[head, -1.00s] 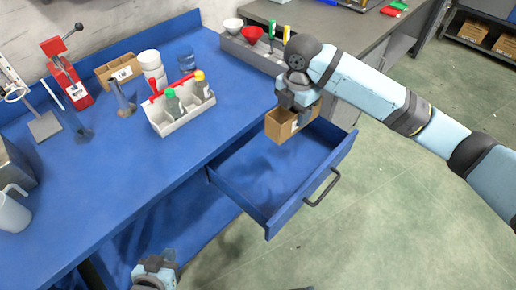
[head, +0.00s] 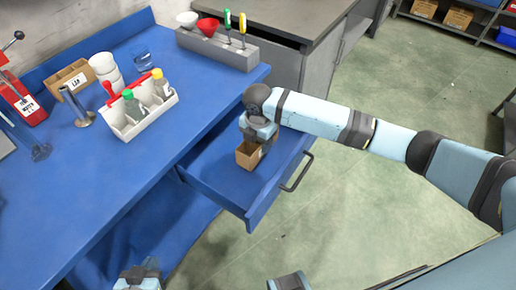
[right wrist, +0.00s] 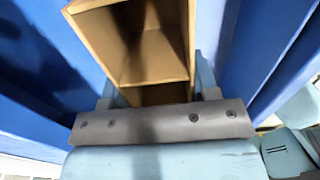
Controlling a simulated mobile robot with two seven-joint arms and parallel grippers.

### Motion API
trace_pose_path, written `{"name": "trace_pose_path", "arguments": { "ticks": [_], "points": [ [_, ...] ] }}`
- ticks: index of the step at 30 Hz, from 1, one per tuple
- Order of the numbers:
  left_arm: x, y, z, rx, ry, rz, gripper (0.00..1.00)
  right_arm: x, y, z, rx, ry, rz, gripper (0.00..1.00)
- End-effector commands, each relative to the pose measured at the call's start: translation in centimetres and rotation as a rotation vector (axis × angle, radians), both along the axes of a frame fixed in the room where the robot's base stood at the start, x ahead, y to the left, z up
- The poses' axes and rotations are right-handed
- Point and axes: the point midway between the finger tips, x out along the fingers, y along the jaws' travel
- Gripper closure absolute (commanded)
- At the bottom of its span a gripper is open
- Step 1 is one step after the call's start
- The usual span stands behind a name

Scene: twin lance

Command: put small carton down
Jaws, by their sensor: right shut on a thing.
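The small carton (head: 248,156) is a brown open-topped box at the open blue drawer (head: 212,177). My right gripper (head: 258,140) is shut on it from above. In the right wrist view the carton (right wrist: 140,40) sits between the fingers (right wrist: 158,95), its inside looks empty, and blue drawer surfaces lie on both sides. The carton appears inside the drawer walls; I cannot tell whether it touches the drawer floor. My left gripper (head: 140,278) is at the bottom edge of the head view, away from the carton, its fingers unclear.
The blue bench (head: 110,185) holds a white caddy (head: 138,118) with bottles, a cardboard box (head: 72,80), stacked white cups (head: 106,70) and a red device (head: 20,98). A grey rack (head: 218,48) stands at its far end. The drawer's left part is clear.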

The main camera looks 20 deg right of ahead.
Motion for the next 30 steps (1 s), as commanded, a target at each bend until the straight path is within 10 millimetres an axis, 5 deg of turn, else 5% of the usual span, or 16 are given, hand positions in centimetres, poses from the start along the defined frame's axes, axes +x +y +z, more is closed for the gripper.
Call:
{"name": "trace_pose_path", "arguments": {
  "ticks": [6, 18, 19, 21, 30],
  "points": [
    [0.0, -0.2, -0.2, -0.003, -0.004, 0.001, 1.00, -0.1, 0.0, -3.4, -0.002, 0.004, -0.001, 0.68],
    [0.0, -0.3, -0.1, -0.007, -0.002, 0.003, 1.00, -0.1, 0.0, -3.9, -0.001, 0.002, 0.000, 0.68],
    [0.0, -0.3, -0.2, -0.007, -0.001, 0.003, 1.00, -0.1, 0.0, -3.9, -0.001, 0.002, 0.000, 0.38],
    [0.0, -0.3, -0.3, -0.007, 0.000, 0.003, 1.00, 0.0, 0.0, -3.9, -0.001, 0.001, 0.000, 0.22],
    [-0.1, -0.3, -0.4, -0.006, 0.001, 0.003, 1.00, 0.0, 0.0, -3.8, -0.001, 0.001, 0.000, 0.20]
  ]
}}
